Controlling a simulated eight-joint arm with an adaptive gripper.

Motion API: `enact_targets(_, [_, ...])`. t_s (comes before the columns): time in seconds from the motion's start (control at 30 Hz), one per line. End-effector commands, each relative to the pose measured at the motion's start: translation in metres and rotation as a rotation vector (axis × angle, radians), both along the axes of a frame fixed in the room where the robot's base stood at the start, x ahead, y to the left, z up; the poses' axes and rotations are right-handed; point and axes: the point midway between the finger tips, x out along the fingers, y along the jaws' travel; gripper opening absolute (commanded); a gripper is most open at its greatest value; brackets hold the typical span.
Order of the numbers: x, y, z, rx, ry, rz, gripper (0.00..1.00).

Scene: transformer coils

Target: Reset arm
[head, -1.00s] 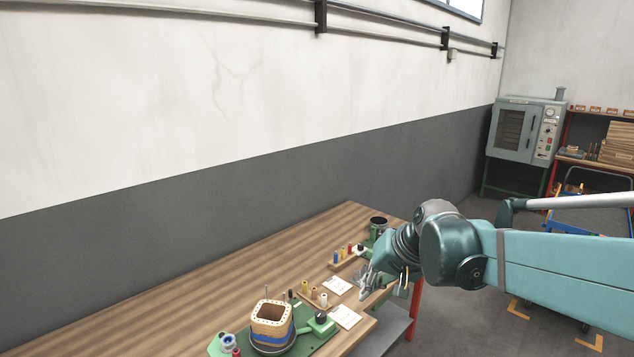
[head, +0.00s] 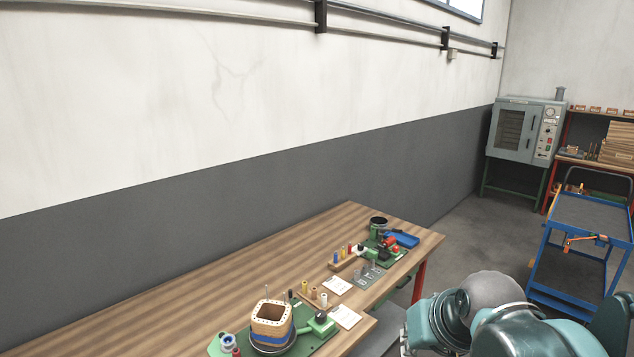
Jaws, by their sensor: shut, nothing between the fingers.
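My arm (head: 490,318) shows at the bottom right of the head view, its teal and grey links folded low beyond the front edge of the workbench. My gripper is not in view; the fingers are below the frame or hidden behind the arm links. The wooden workbench (head: 215,285) runs across the lower middle. A coil with a wooden top frame and blue band (head: 271,322) stands on a green fixture near the front of the bench. The arm is apart from these things.
A blue tray (head: 403,240), a dark pot (head: 378,224), spools and white cards (head: 337,285) sit along the bench. A blue cart (head: 590,215) stands at the right on open floor. A grey oven (head: 525,130) is at the back right, beside a shelf.

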Motion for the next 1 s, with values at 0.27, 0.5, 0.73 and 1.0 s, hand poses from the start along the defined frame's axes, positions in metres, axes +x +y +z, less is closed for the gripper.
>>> enact_targets(0.27, [-0.042, -0.016, -0.015, -0.07, -0.036, 0.009, 0.0])
enact_targets(0.5, [-0.063, -0.025, -0.024, -0.113, -0.056, 0.015, 0.0])
enact_targets(0.73, [-0.067, -0.028, -0.026, -0.125, -0.061, 0.017, 0.0])
enact_targets(1.0, [-0.067, -0.028, -0.026, -0.124, -0.061, 0.017, 0.09])
